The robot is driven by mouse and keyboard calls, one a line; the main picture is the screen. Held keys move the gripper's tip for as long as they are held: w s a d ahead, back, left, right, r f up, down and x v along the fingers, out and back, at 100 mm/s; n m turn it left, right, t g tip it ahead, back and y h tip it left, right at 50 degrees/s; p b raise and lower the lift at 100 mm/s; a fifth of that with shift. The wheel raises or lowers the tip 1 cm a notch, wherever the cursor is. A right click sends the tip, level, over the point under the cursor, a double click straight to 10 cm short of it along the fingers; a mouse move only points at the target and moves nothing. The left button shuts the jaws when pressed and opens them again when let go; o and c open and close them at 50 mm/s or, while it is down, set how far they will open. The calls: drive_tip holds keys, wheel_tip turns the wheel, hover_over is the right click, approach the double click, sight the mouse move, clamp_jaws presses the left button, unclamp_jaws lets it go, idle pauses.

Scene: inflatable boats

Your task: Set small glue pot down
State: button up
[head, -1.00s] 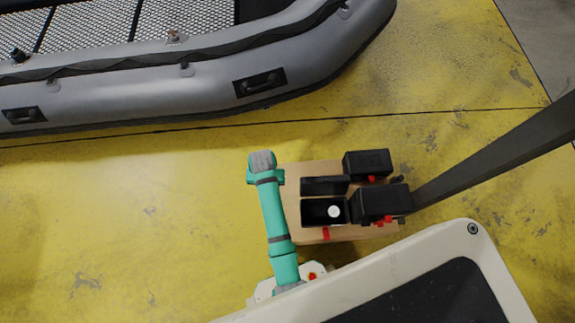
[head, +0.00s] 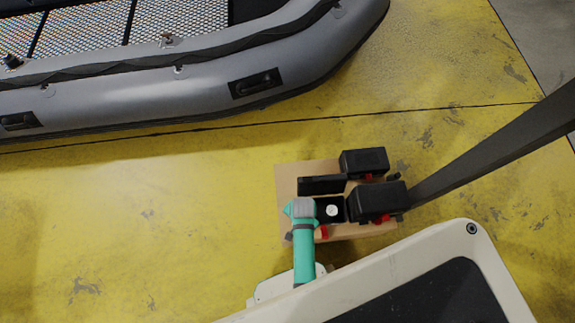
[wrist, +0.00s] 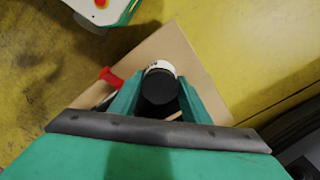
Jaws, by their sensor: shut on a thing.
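In the wrist view my gripper (wrist: 157,104) is shut on a small dark round pot with a pale band, the small glue pot (wrist: 158,88). One teal finger is on each side of it. A tan board (wrist: 178,48) lies below; I cannot tell whether the pot touches it.
Black open bins (head: 322,185) and black boxes (head: 378,201) stand on the board, just right of my wrist. A white round thing (head: 331,211) is in the near bin. A red item (wrist: 108,76) is beside the left finger. A grey inflatable boat (head: 200,85) lies beyond; yellow floor is clear at left.

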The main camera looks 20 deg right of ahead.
drive_tip(key=w+f, duration=0.2)
drive_tip(key=w+a+f, duration=0.1)
drive_tip(key=w+f, duration=0.1)
drive_tip(key=w, duration=0.1)
drive_tip(key=w+f, duration=0.2)
drive_tip(key=f, duration=0.1)
drive_tip(key=shift+w+a+f, duration=0.1)
drive_tip(key=shift+w+a, duration=0.2)
drive_tip(key=shift+a, duration=0.1)
drive_tip(key=shift+w+f, duration=0.15)
drive_tip(key=shift+f, duration=1.45)
drive_tip(key=shift+f, duration=0.1)
drive_tip(key=o, duration=0.8)
